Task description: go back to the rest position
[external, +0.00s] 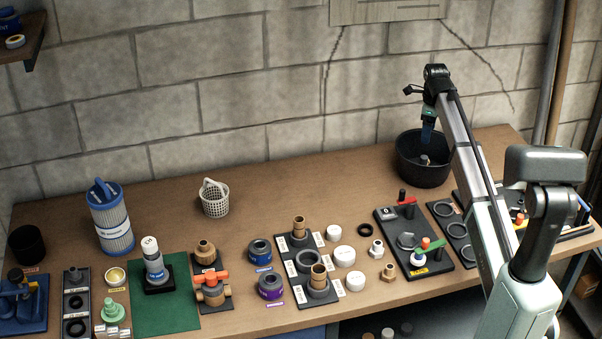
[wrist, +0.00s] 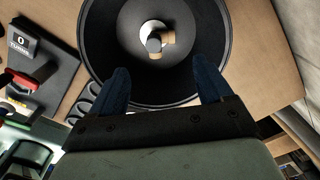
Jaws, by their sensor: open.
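My gripper (external: 427,135) is above the black bucket (external: 422,178) at the back right of the bench, its blue fingers pointing down. In the wrist view the two blue fingers (wrist: 162,72) are spread apart with nothing between them. The bucket (wrist: 96,45) fills the upper middle of that view. A small grey and tan fitting (wrist: 157,42) lies inside the bucket, ahead of the fingertips and apart from them. It shows only partly over the rim in the external view (external: 424,160).
A black board with red-handled and green-handled valves (external: 432,265) stands in front of the bucket. Ring holders (external: 449,226) are close to my arm. Pipe fittings, a white basket (external: 215,199) and a blue filter cartridge (external: 110,222) stand further left. The bench's back middle is clear.

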